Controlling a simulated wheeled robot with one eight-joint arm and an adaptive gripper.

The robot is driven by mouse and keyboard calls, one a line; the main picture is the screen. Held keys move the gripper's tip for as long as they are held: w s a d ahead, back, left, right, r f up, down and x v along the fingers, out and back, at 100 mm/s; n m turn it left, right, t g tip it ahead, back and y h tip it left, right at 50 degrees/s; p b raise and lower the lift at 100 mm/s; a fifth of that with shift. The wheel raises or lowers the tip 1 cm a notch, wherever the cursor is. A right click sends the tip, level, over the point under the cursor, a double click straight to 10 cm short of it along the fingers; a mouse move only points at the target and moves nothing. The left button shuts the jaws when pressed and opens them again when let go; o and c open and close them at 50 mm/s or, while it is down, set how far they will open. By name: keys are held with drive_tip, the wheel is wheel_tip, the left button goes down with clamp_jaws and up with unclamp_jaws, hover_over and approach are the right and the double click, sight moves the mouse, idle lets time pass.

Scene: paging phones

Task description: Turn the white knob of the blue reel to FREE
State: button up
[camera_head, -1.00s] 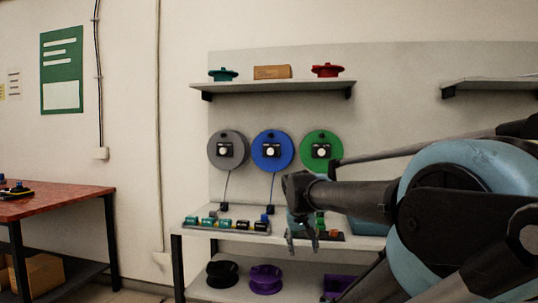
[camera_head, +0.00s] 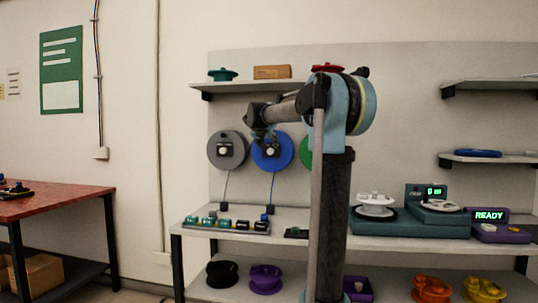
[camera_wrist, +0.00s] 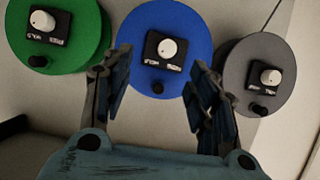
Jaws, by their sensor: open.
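The blue reel (camera_head: 272,152) hangs on the wall panel between a grey and a green reel. Its white knob (camera_wrist: 167,47) sits on a black plate (camera_wrist: 164,62) with small labels, too small to read. A black peg (camera_wrist: 157,88) is on the reel near its edge. My gripper (camera_wrist: 158,88) is open and empty, its two fingers spread apart in front of the blue reel, one on each side of the view, with the knob visible beyond and between them. In the head view my gripper (camera_head: 264,137) partly covers the blue reel.
The grey reel (camera_head: 228,149) and green reel (camera_head: 305,152) are close on either side. A shelf (camera_head: 270,84) with small items runs above. The bench (camera_head: 225,212) below holds a row of small blocks and teal devices.

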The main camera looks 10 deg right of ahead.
drive_tip(key=w+a+r, duration=0.1)
drive_tip(key=w, duration=0.1)
approach(270, 150)
drive_tip(key=shift+t, duration=0.3)
drive_tip(key=x, duration=0.9)
drive_tip(key=shift+w+d+f, duration=0.1)
drive_tip(key=shift+w+f, duration=0.1)
drive_tip(key=shift+f, duration=0.2)
drive_tip(key=c, duration=1)
